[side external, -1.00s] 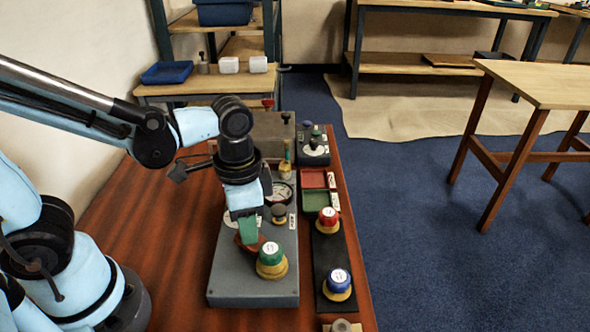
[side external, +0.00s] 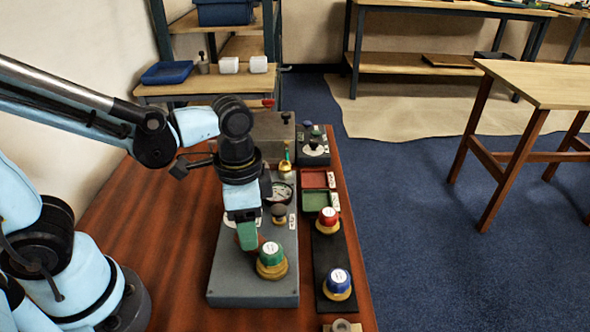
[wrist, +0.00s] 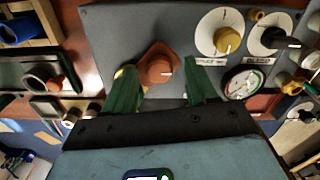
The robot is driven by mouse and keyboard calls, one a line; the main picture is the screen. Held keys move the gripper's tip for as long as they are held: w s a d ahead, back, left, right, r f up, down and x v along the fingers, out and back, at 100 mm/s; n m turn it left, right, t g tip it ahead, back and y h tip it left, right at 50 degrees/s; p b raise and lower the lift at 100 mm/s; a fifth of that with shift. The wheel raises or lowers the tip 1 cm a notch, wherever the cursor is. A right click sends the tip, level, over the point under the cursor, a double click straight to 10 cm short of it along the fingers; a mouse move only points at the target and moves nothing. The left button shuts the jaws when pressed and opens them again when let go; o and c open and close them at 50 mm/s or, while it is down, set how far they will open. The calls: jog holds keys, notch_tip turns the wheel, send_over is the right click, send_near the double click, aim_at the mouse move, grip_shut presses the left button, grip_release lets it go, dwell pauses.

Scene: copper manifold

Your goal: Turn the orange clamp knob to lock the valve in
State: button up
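The orange clamp knob (wrist: 158,68) shows in the wrist view as a rounded diamond shape on the grey manifold plate (wrist: 112,22). My gripper (wrist: 159,66) is open, with one green finger on each side of the knob in that view. Gaps show between the fingers and the knob, so I see no grip on it. In the side view my gripper (side external: 246,236) points down low over the grey plate and mostly hides the knob. The green-capped valve (side external: 271,256) stands upright on its yellow base just right of the fingers.
A yellow-knobbed dial (wrist: 228,40), a black-levered dial (wrist: 275,38) and a gauge (wrist: 243,84) lie close to the gripper. The red valve (side external: 327,218) and the blue valve (side external: 338,281) stand on a dark strip at right. Bare wood is left of the plate.

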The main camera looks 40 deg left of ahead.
notch_tip(320, 180, up, 12)
dwell(1.0)
jog(key=shift+a, duration=0.1)
jog(key=w+a+f+n+t, duration=0.1)
jog(key=a+f+n+t, duration=0.1)
jog(key=w+a+f+n+t, duration=0.1)
jog(key=a+n+t, duration=0.1)
jog(key=a, duration=0.1)
jog(key=w+a+f+n+t, duration=0.1)
jog(key=a+f+n+t, duration=0.1)
jog(key=shift+a+f+n+t, duration=0.2)
jog(key=shift+f+n+t, duration=0.1)
jog(key=shift+w+a+f+t, duration=0.1)
jog(key=shift+w+a+t, duration=0.05)
jog(key=shift+a+t, duration=0.2)
